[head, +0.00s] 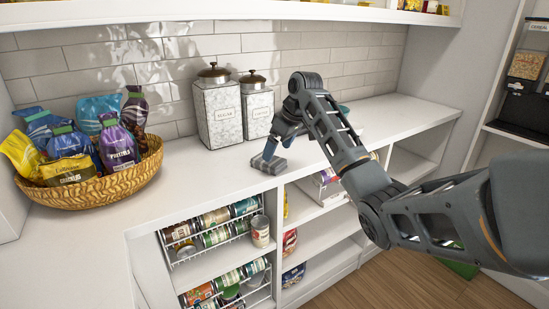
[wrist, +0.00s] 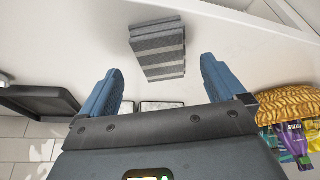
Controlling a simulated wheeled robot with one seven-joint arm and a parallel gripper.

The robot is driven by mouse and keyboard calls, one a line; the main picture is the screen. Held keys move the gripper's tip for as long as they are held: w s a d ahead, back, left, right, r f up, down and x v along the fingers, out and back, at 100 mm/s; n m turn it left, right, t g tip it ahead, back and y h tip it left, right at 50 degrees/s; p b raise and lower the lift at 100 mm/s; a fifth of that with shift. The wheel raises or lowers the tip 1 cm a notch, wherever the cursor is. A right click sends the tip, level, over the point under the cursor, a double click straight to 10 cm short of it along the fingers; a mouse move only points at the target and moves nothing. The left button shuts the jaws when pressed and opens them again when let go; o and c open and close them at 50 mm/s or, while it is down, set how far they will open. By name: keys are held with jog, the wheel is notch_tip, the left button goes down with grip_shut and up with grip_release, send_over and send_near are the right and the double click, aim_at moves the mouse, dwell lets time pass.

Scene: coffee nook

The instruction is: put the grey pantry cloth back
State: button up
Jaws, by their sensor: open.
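The grey pantry cloth (head: 268,164) is a folded, striped light-and-dark grey block lying on the white counter near its front edge, in front of the canisters. In the wrist view the cloth (wrist: 157,42) lies just beyond and between the fingertips. My gripper (head: 280,149) is open, with its blue fingers pointing down just above or beside the cloth in the head view. In the wrist view my gripper (wrist: 161,65) has nothing between its fingers, and the fingers look apart from the cloth. Whether a finger touches it is hard to tell in the head view.
Two metal canisters (head: 218,112) stand behind the cloth by the tiled wall. A wicker basket (head: 98,189) of snack bags is at the left. Below the counter are open shelves (head: 325,233) and can racks (head: 213,233). The counter between basket and cloth is clear.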

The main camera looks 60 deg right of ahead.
jog(key=v, duration=0.7)
dwell(0.4)
